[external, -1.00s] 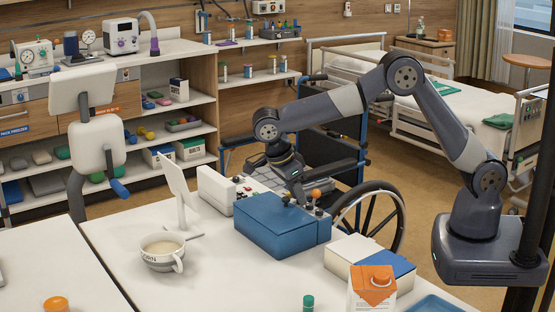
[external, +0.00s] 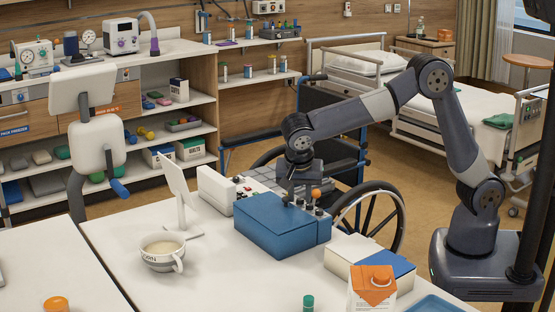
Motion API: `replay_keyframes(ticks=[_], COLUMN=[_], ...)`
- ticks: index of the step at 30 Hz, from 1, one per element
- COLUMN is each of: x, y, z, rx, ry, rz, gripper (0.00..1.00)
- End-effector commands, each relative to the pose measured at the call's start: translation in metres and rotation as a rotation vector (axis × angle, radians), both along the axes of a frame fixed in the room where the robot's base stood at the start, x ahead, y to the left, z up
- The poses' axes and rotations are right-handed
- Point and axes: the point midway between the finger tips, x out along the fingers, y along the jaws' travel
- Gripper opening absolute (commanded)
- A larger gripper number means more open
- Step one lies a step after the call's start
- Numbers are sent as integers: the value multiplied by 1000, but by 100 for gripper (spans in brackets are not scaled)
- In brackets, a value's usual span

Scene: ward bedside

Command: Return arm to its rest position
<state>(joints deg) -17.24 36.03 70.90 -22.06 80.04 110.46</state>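My gripper (external: 303,190) hangs from my bent arm, pointing down, just above or behind the back right of the blue box (external: 275,222) on the white table. Its fingers are small and partly merge with the knobs behind the box, so I cannot tell whether they are open or shut. No held object is visible. My arm arches up to a high elbow at the right and comes down to its base (external: 480,262) at the right edge of the table.
The white table (external: 215,280) carries a cup (external: 163,251), a white stand (external: 180,200), a control panel with knobs (external: 245,185), a white and blue box (external: 370,262) and an orange-topped carton (external: 372,288). A wheelchair (external: 370,215) stands close behind. The front middle of the table is clear.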

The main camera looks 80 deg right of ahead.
Motion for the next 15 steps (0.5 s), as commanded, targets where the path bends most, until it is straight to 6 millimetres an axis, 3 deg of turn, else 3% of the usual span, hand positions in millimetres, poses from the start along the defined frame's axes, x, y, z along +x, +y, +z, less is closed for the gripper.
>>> replay_keyframes(ticks=[15], x=[-6], y=[-1], z=[1], rx=[3], ry=[-1], rz=[487], gripper=[27])
